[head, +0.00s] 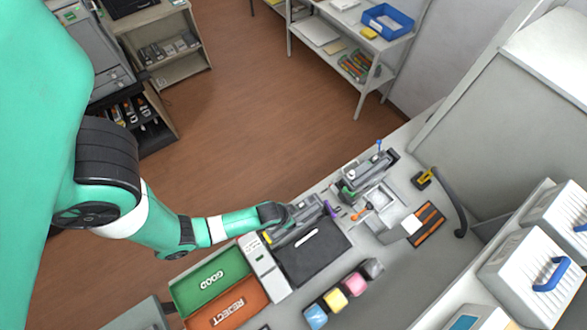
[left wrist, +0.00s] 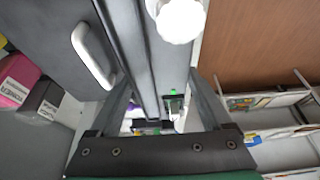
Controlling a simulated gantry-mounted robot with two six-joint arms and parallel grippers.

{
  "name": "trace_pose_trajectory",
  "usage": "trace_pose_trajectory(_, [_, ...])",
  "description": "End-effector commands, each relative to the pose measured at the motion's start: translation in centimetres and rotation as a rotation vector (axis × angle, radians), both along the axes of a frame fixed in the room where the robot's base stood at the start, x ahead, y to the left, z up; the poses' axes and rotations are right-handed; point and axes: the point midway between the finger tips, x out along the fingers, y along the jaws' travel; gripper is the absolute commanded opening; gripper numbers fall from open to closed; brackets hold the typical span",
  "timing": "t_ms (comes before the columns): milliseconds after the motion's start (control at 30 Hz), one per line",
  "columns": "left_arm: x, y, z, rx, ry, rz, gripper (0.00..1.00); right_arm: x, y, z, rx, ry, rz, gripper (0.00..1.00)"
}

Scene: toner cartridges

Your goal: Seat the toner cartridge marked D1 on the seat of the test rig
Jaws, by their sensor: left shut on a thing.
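A long grey toner cartridge (head: 298,230), with a yellow part at one end and a purple part at the other, lies along the back edge of the black panel. My left gripper (head: 275,214) is shut on it from above. In the left wrist view the cartridge (left wrist: 140,50) runs between the fingers of the gripper (left wrist: 160,85), with a white round knob beside it. I cannot read a D1 mark. The test rig (head: 368,198) stands to the right, with a grey long body and green and orange levers. Its seat is hard to make out. My right gripper is out of view.
A black panel (head: 320,260) with a white handle lies in front of the cartridge. The green GOOD bin (head: 192,282) and orange REJECT bin (head: 228,305) are at left. Several coloured toner blocks (head: 335,299) stand at the front. A yellow-black tool (head: 424,178) lies right of the rig.

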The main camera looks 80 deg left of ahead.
Motion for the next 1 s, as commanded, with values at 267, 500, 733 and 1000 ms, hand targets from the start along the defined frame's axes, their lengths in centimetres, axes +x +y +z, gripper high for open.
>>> trace_pose_trajectory(267, [0.1,0.0,-3.4,0.000,-0.003,0.000,0.00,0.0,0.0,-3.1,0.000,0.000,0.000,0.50])
trace_pose_trajectory(500, [0.1,0.0,-5.0,0.000,-0.003,0.000,0.00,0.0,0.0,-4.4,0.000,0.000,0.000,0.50])
trace_pose_trajectory(733, [0.1,0.0,-5.2,0.000,-0.003,0.000,0.00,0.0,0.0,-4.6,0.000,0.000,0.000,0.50])
trace_pose_trajectory(1000, [0.1,0.0,-5.1,0.000,-0.003,0.001,0.00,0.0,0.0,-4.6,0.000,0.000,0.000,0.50])
